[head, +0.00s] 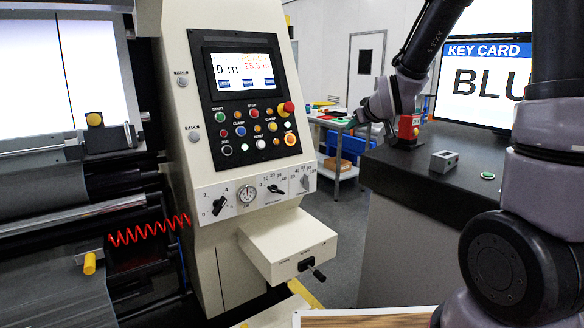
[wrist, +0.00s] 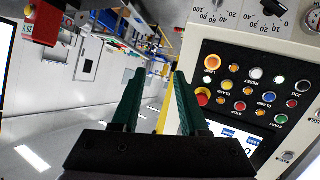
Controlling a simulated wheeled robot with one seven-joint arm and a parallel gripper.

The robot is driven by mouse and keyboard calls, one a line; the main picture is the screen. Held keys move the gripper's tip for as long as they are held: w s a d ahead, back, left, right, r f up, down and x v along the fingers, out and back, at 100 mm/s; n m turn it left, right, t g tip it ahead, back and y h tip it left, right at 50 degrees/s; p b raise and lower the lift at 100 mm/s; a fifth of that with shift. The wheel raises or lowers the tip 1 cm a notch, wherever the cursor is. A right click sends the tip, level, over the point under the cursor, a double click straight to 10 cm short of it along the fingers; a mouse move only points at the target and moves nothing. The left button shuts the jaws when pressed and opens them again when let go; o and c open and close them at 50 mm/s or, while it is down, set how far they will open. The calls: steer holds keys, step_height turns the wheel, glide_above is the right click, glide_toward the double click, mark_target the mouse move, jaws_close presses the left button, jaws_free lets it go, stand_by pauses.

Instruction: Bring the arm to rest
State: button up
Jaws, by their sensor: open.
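My arm (head: 395,95) is raised at the right of the head view, its far end above the dark counter, left of the blue and white screen. My gripper (wrist: 157,75) shows in the wrist view with two green fingers apart and nothing between them. In the wrist view the button panel (wrist: 262,92) appears turned over, to the right of the fingers. No contact between fingers and panel shows.
The cream control console (head: 235,110) stands at centre left in the head view, with a drawer-like box (head: 288,245) jutting out below. The dark counter (head: 400,170) carries a small grey box (head: 444,160) and a red object (head: 408,127). A worktable (head: 340,123) stands behind.

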steer(key=s+d+r+m+g, duration=0.1)
steer(key=s+d+r+m, duration=0.1)
steer(key=s, duration=0.7)
steer(key=s+d+r+m+g, duration=0.1)
steer(key=s+r+m+g, duration=0.1)
steer(key=s, duration=0.8)
steer(key=s+d+r+m+g, duration=0.2)
steer(key=s+r+m, duration=0.2)
steer(key=s, duration=0.6)
steer(key=shift+d+r, duration=0.35)
steer(key=shift+r, duration=0.1)
